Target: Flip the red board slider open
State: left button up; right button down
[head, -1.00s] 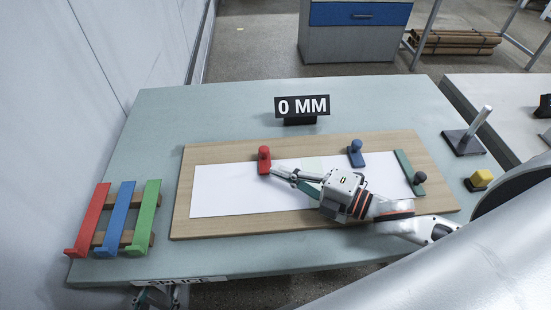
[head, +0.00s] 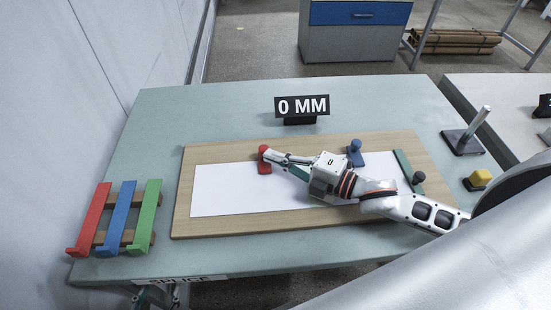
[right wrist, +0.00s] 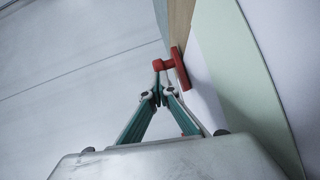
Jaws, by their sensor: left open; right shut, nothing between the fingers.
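The red slider (head: 264,164), a short red block with a round knob, sits at the upper left edge of the white paper (head: 235,195) on the wooden board (head: 183,215). My right gripper (head: 268,154) is shut and empty, its fingertips right at the red knob. The right wrist view shows the fingertips (right wrist: 160,90) just short of the red slider (right wrist: 182,70); I cannot tell whether they touch. My left gripper (head: 158,297) is open at the bottom left, partly hidden by the table's front edge.
A blue slider (head: 355,154) and a green slider (head: 405,170) with a dark knob sit on the board's right half. A rack with red, blue and green bars (head: 145,215) lies at left. A "0 MM" sign (head: 302,106) stands behind the board.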

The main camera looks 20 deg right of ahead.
jog(key=w, duration=0.2)
jog(key=w+d, duration=0.1)
jog(key=w, duration=0.2)
jog(key=shift+w+d+p, duration=0.3)
jog(key=shift+d, duration=0.05)
pick_arm(q)
jog(key=shift+w+r, duration=0.1)
jog(key=shift+r, duration=0.4)
